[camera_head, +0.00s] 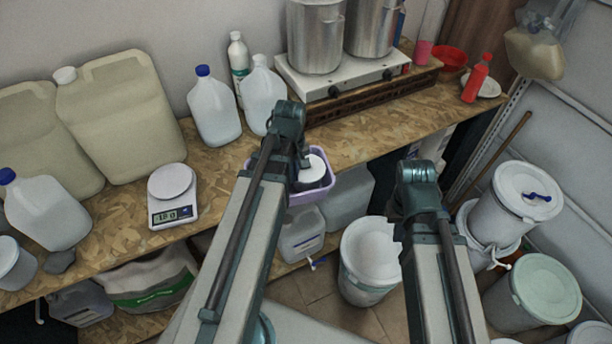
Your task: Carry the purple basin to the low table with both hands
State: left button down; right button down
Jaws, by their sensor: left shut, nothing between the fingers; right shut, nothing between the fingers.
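The purple basin (328,193) is in the middle of the head view, at the front edge of the wood-chip bench (222,160). My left arm crosses in front of its left side and hides much of it. A white round thing with a dark part below shows inside or over the basin; I cannot tell which. My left arm reaches up to a teal joint just above the basin. My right arm ends in a teal joint to the right of the basin, apart from it. The fingers of both grippers are hidden behind the arms. I cannot make out a separate low table.
A digital scale (173,195), large jugs (122,115) and white bottles (213,107) stand on the bench. Pots stand on a stove (342,80) behind. White buckets (369,262) and lidded drums (516,205) crowd the floor at right. A little tiled floor (315,285) is clear.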

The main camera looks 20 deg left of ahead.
pick_arm(q)
jog(key=w+d+r+n+p, duration=0.2)
jog(key=d+n, duration=0.3)
jog(key=d, duration=0.3)
jog(key=w+d+r+n+p, duration=0.3)
jog(key=w+d+n, duration=0.1)
jog(key=d, duration=0.4)
jog(key=shift+d+r+n, duration=0.2)
jog(key=shift+d+n, duration=0.05)
jog(key=shift+n, duration=0.15)
jog(key=shift+f, duration=0.15)
jog(key=a+f+b, duration=0.4)
jog(key=f+b, duration=0.5)
jog(key=b, duration=0.1)
jog(key=shift+s+f, duration=0.35)
jog(key=shift+a, duration=0.1)
